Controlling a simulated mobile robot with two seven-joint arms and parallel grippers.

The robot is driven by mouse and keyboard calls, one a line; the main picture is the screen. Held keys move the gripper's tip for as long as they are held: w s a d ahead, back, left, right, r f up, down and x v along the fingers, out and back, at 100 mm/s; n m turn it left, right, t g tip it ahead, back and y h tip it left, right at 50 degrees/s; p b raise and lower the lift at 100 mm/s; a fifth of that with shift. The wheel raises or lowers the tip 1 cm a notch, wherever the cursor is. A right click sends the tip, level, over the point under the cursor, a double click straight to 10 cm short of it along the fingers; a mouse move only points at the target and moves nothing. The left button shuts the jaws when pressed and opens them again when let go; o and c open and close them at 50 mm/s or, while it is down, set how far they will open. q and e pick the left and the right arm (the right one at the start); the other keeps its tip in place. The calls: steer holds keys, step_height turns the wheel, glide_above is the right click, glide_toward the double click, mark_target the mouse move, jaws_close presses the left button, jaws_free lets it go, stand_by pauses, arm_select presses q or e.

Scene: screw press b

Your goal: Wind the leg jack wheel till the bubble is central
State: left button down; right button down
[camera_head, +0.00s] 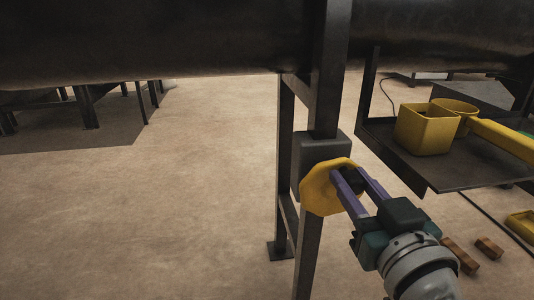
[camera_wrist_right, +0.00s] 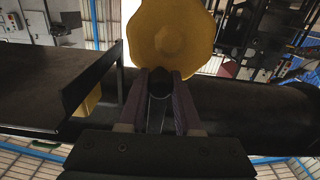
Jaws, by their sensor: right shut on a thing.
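The leg jack wheel (camera_head: 318,198) is a yellow lobed disc on a dark gearbox block (camera_head: 309,160), fixed to a dark upright leg (camera_head: 329,92). My right gripper (camera_head: 350,181), with purple fingers, is shut on the dark knob (camera_head: 354,178) at the wheel's front. In the right wrist view the yellow wheel (camera_wrist_right: 170,38) fills the top middle, and the dark knob (camera_wrist_right: 161,82) sits between the fingertips of my right gripper (camera_wrist_right: 160,88). I cannot make out a bubble level in either view. My left gripper is not in view.
A large dark horizontal cylinder (camera_head: 180,40) crosses the top. A dark shelf (camera_head: 425,172) at right bears a yellow square bin (camera_head: 424,130) and a yellow round pot (camera_head: 456,107). Brown blocks (camera_head: 461,257) lie on the floor below.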

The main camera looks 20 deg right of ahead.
steer(key=m, duration=0.1)
steer(key=d+m, duration=0.1)
steer(key=m, duration=0.1)
steer(key=shift+f, duration=0.1)
steer(key=m, duration=0.2)
steer(key=shift+s+d+f+m, duration=0.15)
steer(key=shift+d+f+m, duration=0.15)
steer(key=shift+d, duration=0.05)
steer(key=shift+s+d+f+m+b, duration=0.1)
steer(key=shift+d+f+m+b, duration=0.15)
steer(key=shift+m, duration=0.9)
steer(key=shift+d+f+m+b, duration=0.15)
steer(key=shift+f+m, duration=0.25)
steer(key=shift+m, duration=0.7)
steer(key=shift+s+d+f+m+b, duration=0.1)
steer(key=shift+d+f+m, duration=0.15)
steer(key=shift+m, duration=0.9)
steer(key=shift+f, duration=0.1)
steer(key=c, duration=0.6)
jaws_free()
steer(key=shift+a, duration=0.1)
